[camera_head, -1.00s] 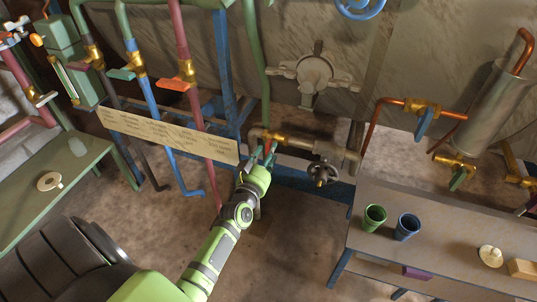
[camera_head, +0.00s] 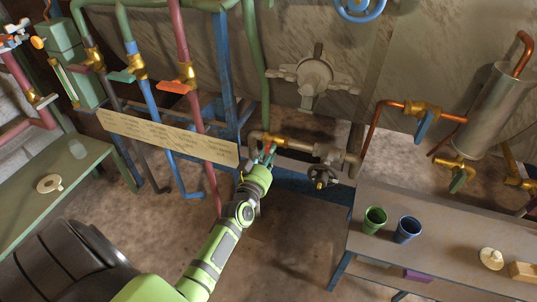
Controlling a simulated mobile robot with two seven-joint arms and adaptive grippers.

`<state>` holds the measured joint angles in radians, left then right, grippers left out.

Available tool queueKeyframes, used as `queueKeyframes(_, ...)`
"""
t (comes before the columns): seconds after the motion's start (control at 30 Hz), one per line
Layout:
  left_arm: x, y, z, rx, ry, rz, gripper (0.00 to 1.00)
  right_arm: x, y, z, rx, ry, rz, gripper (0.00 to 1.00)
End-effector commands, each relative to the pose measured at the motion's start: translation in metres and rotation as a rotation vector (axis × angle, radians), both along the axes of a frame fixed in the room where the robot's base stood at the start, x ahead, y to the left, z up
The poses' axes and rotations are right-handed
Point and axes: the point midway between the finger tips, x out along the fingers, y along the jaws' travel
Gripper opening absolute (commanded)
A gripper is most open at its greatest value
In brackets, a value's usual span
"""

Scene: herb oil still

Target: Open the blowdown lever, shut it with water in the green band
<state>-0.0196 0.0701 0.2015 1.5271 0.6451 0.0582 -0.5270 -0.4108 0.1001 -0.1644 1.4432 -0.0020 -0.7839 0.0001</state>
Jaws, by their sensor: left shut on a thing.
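My left gripper (camera_head: 268,153) reaches up from the bottom of the picture to the brass valve (camera_head: 270,138) on the low horizontal pipe. It is shut on a small reddish lever at this valve, which its fingers mostly hide. I cannot tell the lever's exact angle. A green box with a narrow upright sight glass (camera_head: 66,83) stands at the upper left. The water level and the green band are too small to read. My right gripper is not in view.
A dark handwheel (camera_head: 322,177) hangs below the pipe, right of my gripper. A label board (camera_head: 168,137) spans the left pipes. A table (camera_head: 448,235) at right holds a green cup (camera_head: 374,220) and a blue cup (camera_head: 407,229). A green bench (camera_head: 30,205) stands at left.

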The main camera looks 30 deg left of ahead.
Motion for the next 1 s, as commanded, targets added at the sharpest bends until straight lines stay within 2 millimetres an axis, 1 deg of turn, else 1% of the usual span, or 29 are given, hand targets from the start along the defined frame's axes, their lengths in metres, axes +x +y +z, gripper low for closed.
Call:
queueKeyframes(0.27,-0.001,0.003,0.002,-0.170,-0.041,0.000,0.00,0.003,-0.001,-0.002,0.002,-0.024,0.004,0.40)
queueKeyframes(0.67,-0.002,0.008,0.000,-0.513,-0.122,0.000,0.00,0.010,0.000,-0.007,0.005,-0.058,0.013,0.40)
queueKeyframes(0.8,-0.002,0.009,0.000,-0.614,-0.147,0.000,0.00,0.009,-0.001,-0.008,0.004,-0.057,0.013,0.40)
queueKeyframes(1.0,-0.002,0.010,-0.001,-0.720,-0.173,0.000,0.00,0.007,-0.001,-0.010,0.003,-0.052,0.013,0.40)
